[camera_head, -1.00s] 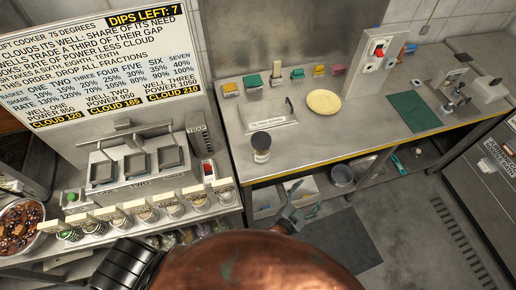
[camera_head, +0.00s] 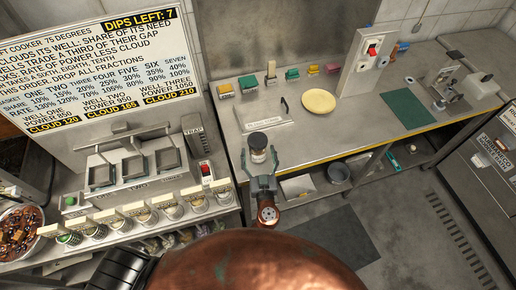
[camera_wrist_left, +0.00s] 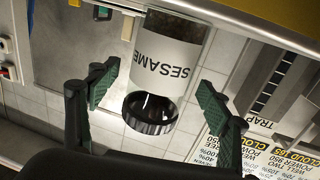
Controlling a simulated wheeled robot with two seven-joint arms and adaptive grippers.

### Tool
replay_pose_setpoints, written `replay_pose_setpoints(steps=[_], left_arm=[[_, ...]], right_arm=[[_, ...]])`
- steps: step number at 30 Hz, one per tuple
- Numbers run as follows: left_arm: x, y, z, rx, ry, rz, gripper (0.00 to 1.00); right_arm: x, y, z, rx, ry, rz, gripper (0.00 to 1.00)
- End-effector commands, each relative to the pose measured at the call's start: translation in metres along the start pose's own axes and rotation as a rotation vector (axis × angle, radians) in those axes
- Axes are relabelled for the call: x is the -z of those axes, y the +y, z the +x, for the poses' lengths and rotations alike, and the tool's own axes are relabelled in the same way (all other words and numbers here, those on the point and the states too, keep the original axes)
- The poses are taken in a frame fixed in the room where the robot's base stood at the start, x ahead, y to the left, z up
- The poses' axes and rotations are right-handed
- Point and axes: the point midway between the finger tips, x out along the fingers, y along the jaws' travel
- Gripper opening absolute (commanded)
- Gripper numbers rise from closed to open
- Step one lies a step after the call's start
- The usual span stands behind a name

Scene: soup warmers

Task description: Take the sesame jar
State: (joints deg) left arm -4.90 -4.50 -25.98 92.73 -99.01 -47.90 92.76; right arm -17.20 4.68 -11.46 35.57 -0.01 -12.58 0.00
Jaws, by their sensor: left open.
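The sesame jar (camera_head: 258,142) is a clear jar with a dark lid and a white label, standing at the front edge of the steel counter (camera_head: 330,137). In the left wrist view the jar (camera_wrist_left: 168,60) appears upside down with the label "SESAME" readable. My left gripper (camera_head: 262,168) is open at the jar's near side. In the left wrist view its green-padded fingers (camera_wrist_left: 155,92) are on either side of the jar, with visible gaps. My right gripper is not in view.
A warmer with wells (camera_head: 132,168) and a row of labelled jars (camera_head: 130,219) stand at left. A green mat (camera_head: 411,109) lies at right.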

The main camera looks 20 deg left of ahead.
Motion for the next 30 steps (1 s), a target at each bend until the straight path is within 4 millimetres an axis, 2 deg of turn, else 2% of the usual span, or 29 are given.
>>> replay_pose_setpoints(steps=[4, 12, 30], left_arm=[[0.0021, 0.0006, 0.0145, 0.0, 0.002, -0.001, 0.72], [0.0005, 0.0005, 0.0164, -0.001, 0.0, -0.001, 0.71], [0.0006, 0.0008, 0.016, -0.002, 0.0, -0.001, 0.3]], right_arm=[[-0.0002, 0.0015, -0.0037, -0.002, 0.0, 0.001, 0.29], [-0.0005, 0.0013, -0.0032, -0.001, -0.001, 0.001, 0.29], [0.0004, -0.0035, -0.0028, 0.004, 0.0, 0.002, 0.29]])
